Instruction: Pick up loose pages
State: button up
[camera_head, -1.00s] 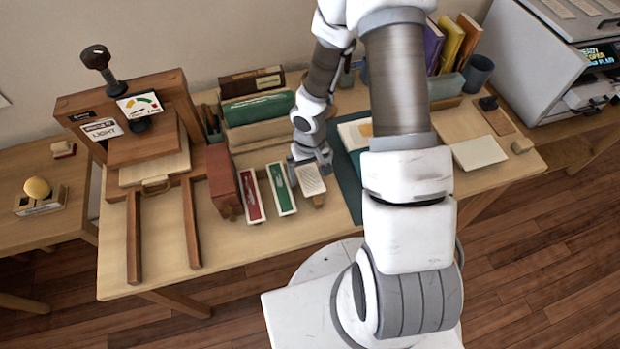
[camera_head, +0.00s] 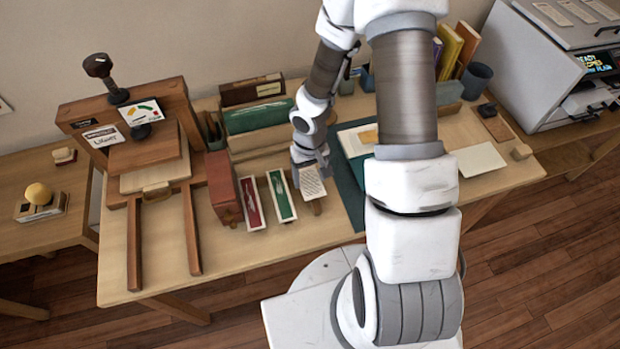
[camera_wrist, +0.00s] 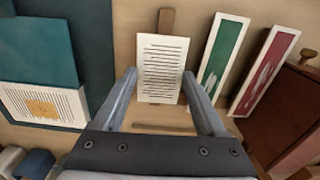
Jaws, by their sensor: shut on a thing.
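The loose pages (camera_head: 313,184) are a small white printed sheet or stack, left of the dark green mat (camera_head: 346,192). My gripper (camera_head: 312,172) is shut on the pages, with its fingers at their two sides. In the wrist view the pages (camera_wrist: 162,68) show lines of print between the fingertips (camera_wrist: 158,76). They look tilted and slightly raised; the gap below them is hard to judge. A narrow wooden piece (camera_wrist: 166,20) shows from behind their far end.
Green (camera_head: 281,196) and red (camera_head: 251,203) white-edged books lie close left of the pages, then a brown box (camera_head: 223,188). A wooden press (camera_head: 150,150) stands farther left. The table's front edge is clear.

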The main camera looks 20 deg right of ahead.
notch_tip(320, 180, up, 2)
jog(key=shift+w+r, duration=0.1)
jog(key=shift+r, duration=0.15)
jog(key=d+r+p, duration=0.2)
jog(key=d+r, duration=0.4)
jog(key=d, duration=0.5)
jog(key=shift+d+r+p, duration=0.3)
jog(key=shift+d, duration=0.05)
